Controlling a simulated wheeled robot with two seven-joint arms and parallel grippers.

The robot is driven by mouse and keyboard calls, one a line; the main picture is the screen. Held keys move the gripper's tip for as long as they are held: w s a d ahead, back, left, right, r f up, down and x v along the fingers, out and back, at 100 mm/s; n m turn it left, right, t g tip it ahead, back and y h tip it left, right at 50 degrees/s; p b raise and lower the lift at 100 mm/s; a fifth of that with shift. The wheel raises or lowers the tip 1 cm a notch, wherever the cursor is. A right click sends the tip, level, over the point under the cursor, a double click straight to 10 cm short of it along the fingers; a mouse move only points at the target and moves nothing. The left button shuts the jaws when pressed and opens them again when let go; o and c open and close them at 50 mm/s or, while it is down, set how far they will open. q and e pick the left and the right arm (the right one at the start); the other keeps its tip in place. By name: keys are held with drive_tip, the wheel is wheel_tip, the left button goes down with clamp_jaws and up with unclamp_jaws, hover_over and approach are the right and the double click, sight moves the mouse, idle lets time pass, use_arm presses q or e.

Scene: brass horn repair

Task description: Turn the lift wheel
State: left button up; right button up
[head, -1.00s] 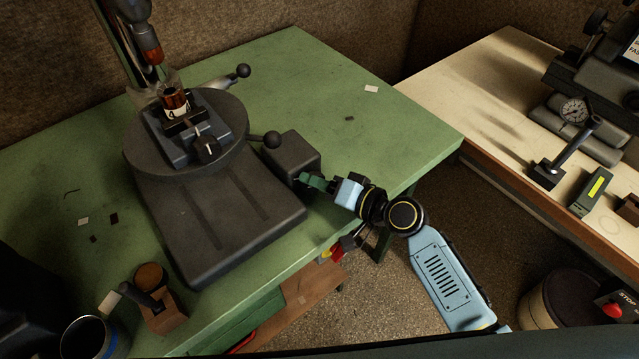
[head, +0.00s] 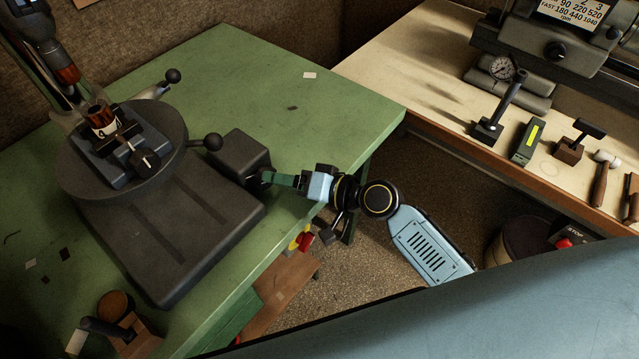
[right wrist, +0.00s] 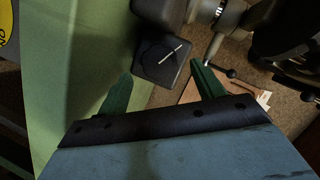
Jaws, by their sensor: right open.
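A grey block (head: 240,158) is attached to the right side of the dark machine base (head: 165,235) on the green table. In the right wrist view, the block (right wrist: 176,80) carries a small dark round part with a pale bar across it, perhaps the lift wheel (right wrist: 159,52). In the head view that part is hidden or too small to make out. My right gripper (head: 270,178) is at the block's right side. In the right wrist view its green fingers (right wrist: 163,75) are apart, with the block beyond and between them. I cannot tell whether they touch it. My left gripper is out of view.
The machine's round table (head: 75,175) holds a vise (head: 125,150) with a copper-coloured part. Ball-ended levers (head: 212,142) stick out nearby. The green table's far right (head: 330,110) is mostly clear. A pale bench (head: 400,80) with tools stands to the right.

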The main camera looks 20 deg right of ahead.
drive_tip(key=v, duration=1)
drive_tip(key=shift+b, duration=0.4)
drive_tip(key=shift+f, duration=0.1)
drive_tip(key=w+a+f+n+h+p, duration=0.1)
drive_tip(key=w+a+p, duration=0.1)
drive_tip(key=a, duration=0.1)
drive_tip(key=w+a+f+n+h+p, duration=0.1)
drive_tip(key=w+a+n+p, duration=0.1)
drive_tip(key=w+a+p, duration=0.1)
drive_tip(key=w+a+f+n+t+h+p, duration=0.1)
drive_tip(key=w+a+n+p, duration=0.1)
drive_tip(key=w+a+p, duration=0.1)
drive_tip(key=shift+a+f, duration=0.15)
drive_tip(key=shift+a, duration=0.45)
drive_tip(key=shift+p, duration=0.3)
drive_tip(key=c, duration=0.9)
drive_tip(key=shift+c, duration=0.4)
